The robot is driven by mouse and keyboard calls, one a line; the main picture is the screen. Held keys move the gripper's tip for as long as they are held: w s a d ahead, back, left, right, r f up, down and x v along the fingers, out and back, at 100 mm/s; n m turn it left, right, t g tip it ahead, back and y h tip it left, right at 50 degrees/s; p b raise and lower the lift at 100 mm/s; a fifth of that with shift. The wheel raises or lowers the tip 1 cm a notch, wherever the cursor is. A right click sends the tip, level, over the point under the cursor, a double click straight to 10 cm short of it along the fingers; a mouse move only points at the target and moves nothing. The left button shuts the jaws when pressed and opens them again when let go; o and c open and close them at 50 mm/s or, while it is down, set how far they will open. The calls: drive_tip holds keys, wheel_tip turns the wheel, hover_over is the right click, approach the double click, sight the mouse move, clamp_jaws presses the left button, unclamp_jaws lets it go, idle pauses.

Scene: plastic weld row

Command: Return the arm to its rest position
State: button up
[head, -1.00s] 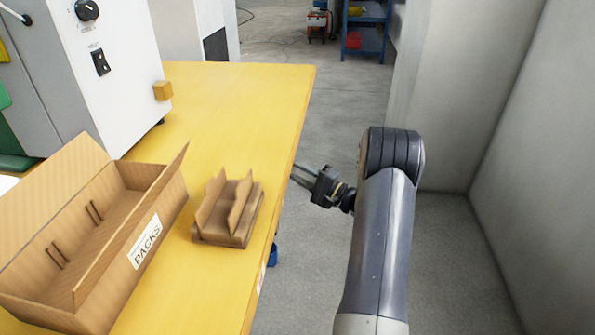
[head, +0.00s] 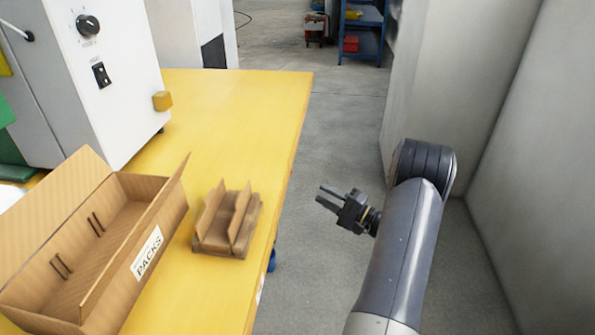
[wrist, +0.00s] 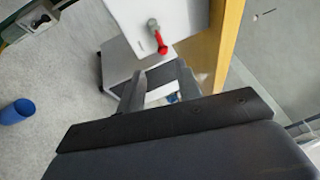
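My gripper (head: 327,196) is in the middle of the head view, over the floor to the right of the yellow table. Its two fingers point left toward the table edge and stand apart with nothing between them. In the wrist view my gripper (wrist: 158,84) also shows its fingers apart and empty. My arm reaches up from the bottom right of the head view and bends at a dark joint.
The yellow table (head: 240,105) holds a cardboard box (head: 120,250) labelled PACKS, a small wooden holder (head: 222,245) and a white machine (head: 120,75). A grey wall (head: 530,170) stands at the right. A blue bin (wrist: 17,111) shows in the wrist view.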

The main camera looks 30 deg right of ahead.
drive_tip(key=w+a+r+n+b, duration=0.1)
drive_tip(key=w+a+b, duration=0.1)
drive_tip(key=w+a, duration=0.3)
drive_tip(key=shift+w+r+y, duration=0.3)
drive_tip(key=shift+w+r, duration=0.05)
drive_tip(key=shift+w, duration=1.05)
